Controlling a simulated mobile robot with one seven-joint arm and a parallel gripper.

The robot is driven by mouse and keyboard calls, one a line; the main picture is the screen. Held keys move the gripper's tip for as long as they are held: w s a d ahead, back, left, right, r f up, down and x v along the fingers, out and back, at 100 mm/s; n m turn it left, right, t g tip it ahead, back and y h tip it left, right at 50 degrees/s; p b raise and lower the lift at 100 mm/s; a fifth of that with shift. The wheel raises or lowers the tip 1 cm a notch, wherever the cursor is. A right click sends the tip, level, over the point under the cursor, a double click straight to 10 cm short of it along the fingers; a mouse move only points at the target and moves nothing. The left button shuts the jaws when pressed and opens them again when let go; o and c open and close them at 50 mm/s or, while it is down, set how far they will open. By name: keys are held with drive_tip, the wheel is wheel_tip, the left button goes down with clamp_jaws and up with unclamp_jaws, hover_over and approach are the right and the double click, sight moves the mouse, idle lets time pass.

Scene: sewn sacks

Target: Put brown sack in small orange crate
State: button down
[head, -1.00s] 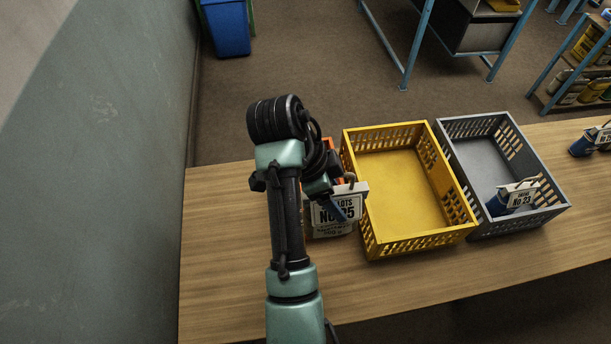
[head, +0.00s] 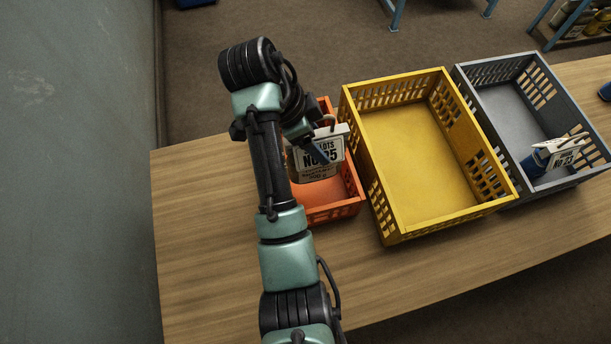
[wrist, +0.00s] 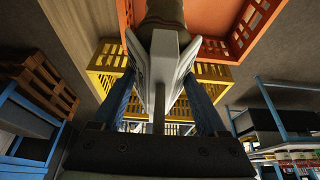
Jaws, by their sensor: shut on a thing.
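My gripper (head: 320,150) is shut on the top of the brown sack (head: 319,174), which hangs upright beneath it with a white label reading "LOTS No 35". The sack is over the small orange crate (head: 350,207), within its outline in the head view. I cannot tell whether it touches the crate floor. My arm hides the crate's left side. In the wrist view, my blue fingers (wrist: 160,100) pinch between the white label panels, with the brown sack body (wrist: 166,12) beyond and the orange crate (wrist: 213,22) behind it.
A larger yellow crate (head: 412,232) stands empty just right of the orange one. Beside it, a grey crate (head: 492,92) holds a blue sack (head: 537,163) with a white label. The wooden table (head: 200,240) is clear at the front and left. A wall (head: 75,150) stands at far left.

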wheel_tip(320, 180, down, 13)
drive_tip(key=shift+w, duration=0.15)
idle(0.4)
drive_tip(key=shift+f, duration=0.1)
unclamp_jaws()
drive_tip(key=v, duration=1.2)
